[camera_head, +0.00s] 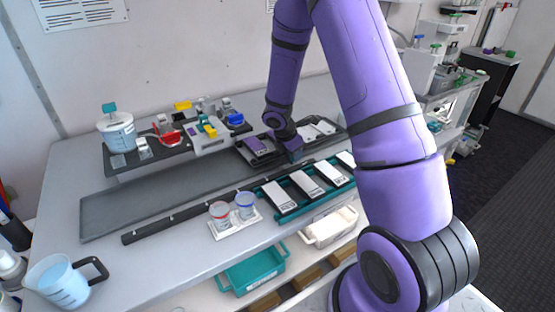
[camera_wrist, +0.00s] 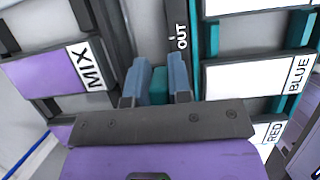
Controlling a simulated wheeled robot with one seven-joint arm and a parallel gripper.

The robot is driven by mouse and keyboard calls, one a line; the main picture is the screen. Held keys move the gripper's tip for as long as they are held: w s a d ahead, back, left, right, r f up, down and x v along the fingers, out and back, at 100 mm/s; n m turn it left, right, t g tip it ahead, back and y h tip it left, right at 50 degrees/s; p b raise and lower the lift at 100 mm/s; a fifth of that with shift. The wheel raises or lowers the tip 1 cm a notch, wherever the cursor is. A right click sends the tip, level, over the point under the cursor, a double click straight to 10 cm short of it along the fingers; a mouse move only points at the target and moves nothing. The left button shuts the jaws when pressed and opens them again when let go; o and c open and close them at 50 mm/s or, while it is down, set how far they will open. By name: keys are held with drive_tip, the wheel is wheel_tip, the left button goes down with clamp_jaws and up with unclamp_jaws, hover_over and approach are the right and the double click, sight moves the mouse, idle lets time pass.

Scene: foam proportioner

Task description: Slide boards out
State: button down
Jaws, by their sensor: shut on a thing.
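In the wrist view my gripper (camera_wrist: 160,75) has its two blue-grey fingers closed on a small teal tab (camera_wrist: 158,92); what the tab belongs to is partly hidden. In the head view my gripper (camera_head: 294,154) is low between the two board rows, mostly hidden by my arm. A purple board marked MIX (camera_wrist: 55,75) lies left of the fingers, and it shows in the back row (camera_head: 256,146). White boards marked BLUE (camera_wrist: 250,76) and RED (camera_wrist: 266,132) lie to the right. A dark strip marked OUT (camera_wrist: 180,35) is beside the fingers. White boards (camera_head: 281,199) sit in a teal rack (camera_head: 272,190) in front.
Two small cups (camera_head: 232,210) stand on a white holder left of the teal rack. A dark rail (camera_head: 185,218) runs along the bench beside an empty grey strip (camera_head: 150,202). A jug (camera_head: 62,281) is at the front left. A teal bin (camera_head: 252,272) is below.

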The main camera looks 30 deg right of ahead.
drive_tip(key=shift+d, duration=2.05)
drive_tip(key=c, duration=1)
unclamp_jaws()
drive_tip(key=shift+d, duration=0.1)
drive_tip(key=shift+c, duration=0.2)
drive_tip(key=shift+a+r, duration=0.4)
drive_tip(key=shift+r, duration=0.15)
drive_tip(key=v, duration=0.9)
drive_tip(key=shift+r, duration=0.3)
